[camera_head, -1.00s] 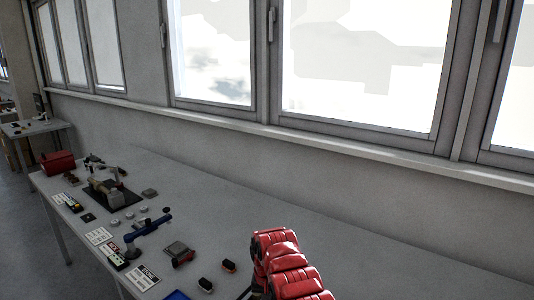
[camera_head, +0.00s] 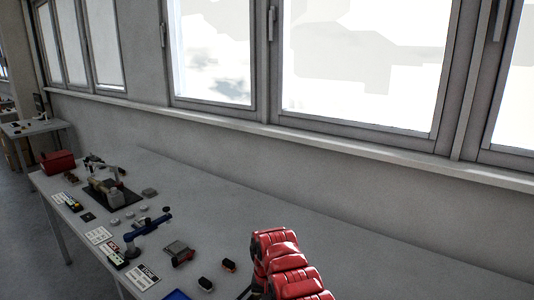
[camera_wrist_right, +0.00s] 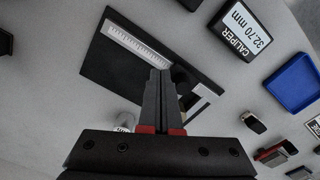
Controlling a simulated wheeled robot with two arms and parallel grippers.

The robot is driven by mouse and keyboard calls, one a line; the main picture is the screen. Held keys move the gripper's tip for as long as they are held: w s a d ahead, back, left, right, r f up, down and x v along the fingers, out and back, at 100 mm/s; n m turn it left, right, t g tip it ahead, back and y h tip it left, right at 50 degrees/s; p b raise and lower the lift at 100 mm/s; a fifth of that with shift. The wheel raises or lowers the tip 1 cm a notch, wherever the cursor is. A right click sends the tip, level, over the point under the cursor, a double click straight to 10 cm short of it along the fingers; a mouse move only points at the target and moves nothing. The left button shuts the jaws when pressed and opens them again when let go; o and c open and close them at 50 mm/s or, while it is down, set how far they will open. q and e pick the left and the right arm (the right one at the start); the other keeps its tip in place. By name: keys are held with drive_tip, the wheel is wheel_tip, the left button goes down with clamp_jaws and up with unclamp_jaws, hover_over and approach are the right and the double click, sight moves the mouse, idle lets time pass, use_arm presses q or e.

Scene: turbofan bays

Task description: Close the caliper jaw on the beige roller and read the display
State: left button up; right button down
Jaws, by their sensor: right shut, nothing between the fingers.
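The caliper is in the right wrist view: a dark base plate with a pale, graduated scale (camera_wrist_right: 138,45). A pale jaw-like piece (camera_wrist_right: 201,101) shows just right of the fingers. The display (camera_wrist_right: 243,30) at the top right reads "CALIPER 32.70 mm". My right gripper (camera_wrist_right: 160,73) is shut and empty, its fingertips over the caliper by the lower end of the scale. Whether they touch it I cannot tell. A small pale cylinder (camera_wrist_right: 124,121) is partly hidden behind my gripper's body; I cannot tell if it is the beige roller. My left gripper is not in view.
A blue tray (camera_wrist_right: 293,82) lies right of the caliper; its edge also shows in the head view (camera_head: 177,295). Small dark blocks (camera_wrist_right: 253,122) lie below it. The long bench carries several tools and labels (camera_head: 143,277) at left, with a wall and windows behind.

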drive_tip(key=shift+f+b, duration=1.35)
drive_tip(key=shift+f, duration=0.2)
drive_tip(key=shift+r, duration=0.1)
drive_tip(key=shift+d+p, duration=0.1)
drive_tip(key=shift+p, duration=0.8)
drive_tip(key=shift+s+d+p, duration=0.4)
drive_tip(key=shift+p, duration=1.6)
wheel_tip(320, 180, up, 3)
drive_tip(key=shift+f+p, duration=0.2)
drive_tip(key=shift+p, duration=1)
wheel_tip(320, 180, up, 4)
drive_tip(key=p, duration=0.3)
drive_tip(key=shift+r, duration=0.15)
